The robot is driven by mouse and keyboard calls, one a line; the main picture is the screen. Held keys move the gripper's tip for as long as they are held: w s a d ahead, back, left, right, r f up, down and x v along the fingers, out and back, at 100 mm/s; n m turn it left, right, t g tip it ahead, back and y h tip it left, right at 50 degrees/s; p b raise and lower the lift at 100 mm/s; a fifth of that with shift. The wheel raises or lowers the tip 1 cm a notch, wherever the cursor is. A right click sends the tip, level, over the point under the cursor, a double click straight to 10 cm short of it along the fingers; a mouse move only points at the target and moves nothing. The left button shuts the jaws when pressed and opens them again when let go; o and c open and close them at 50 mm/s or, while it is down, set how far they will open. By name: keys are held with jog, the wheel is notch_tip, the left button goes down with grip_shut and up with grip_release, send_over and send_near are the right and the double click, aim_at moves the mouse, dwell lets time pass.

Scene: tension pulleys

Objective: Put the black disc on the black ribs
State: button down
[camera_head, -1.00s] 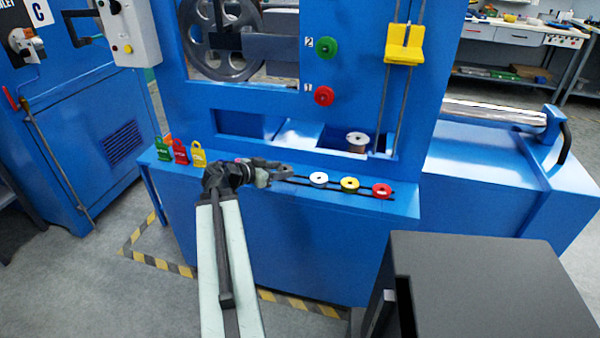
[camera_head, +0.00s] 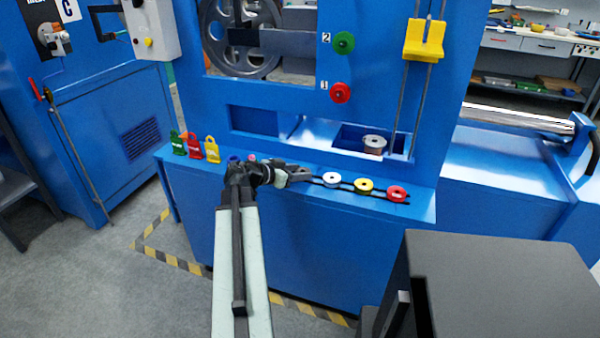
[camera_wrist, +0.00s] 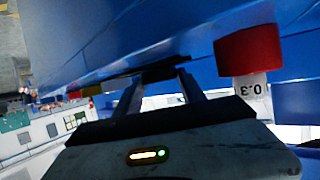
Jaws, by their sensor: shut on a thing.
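My gripper (camera_head: 304,174) is just over the ledge of the blue machine, left of the row of discs. In the wrist view its fingers (camera_wrist: 165,80) are shut on a small dark thing (camera_wrist: 164,70), which I take to be the black disc. It is seen edge-on, and its shape is unclear. The black ribs (camera_head: 347,187) run as thin dark lines along the ledge. A white disc (camera_head: 331,178), a yellow disc (camera_head: 363,185) and a red disc (camera_head: 397,193) sit on them. Whether the black disc touches the ribs is not clear.
Green (camera_head: 178,143), red (camera_head: 194,146) and yellow (camera_head: 212,149) tags stand on the ledge's left end. A grey-topped spool (camera_head: 374,144) stands in the recess behind. A red thing marked 0.3 (camera_wrist: 248,52) is close by in the wrist view. A dark cabinet (camera_head: 500,285) is at the front right.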

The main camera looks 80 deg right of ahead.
jog(key=c, duration=0.7)
grip_release()
jog(key=shift+f, duration=0.1)
jog(key=shift+r, duration=0.25)
jog(key=p+v, duration=0.5)
jog(key=v, duration=0.6)
jog(key=shift+w+a+r, duration=0.1)
jog(key=shift+w+a, duration=0.2)
